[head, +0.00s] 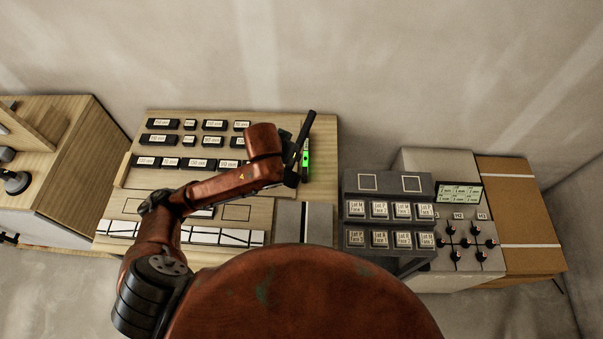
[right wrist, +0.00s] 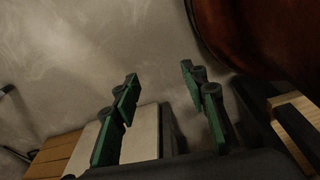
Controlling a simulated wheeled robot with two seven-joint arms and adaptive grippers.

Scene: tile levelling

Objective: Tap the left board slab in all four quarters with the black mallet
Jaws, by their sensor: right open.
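My left arm comes in from the left and bends across the wooden board. Its gripper (head: 293,176) is at the board's right side, with the fingers mostly hidden.
Black labelled blocks (head: 200,163) stand in rows on the wooden board (head: 325,150). White strips (head: 205,236) lie in front. A dark rack of labelled packs (head: 350,187) and a panel with black knobs (head: 484,262) are to the right.

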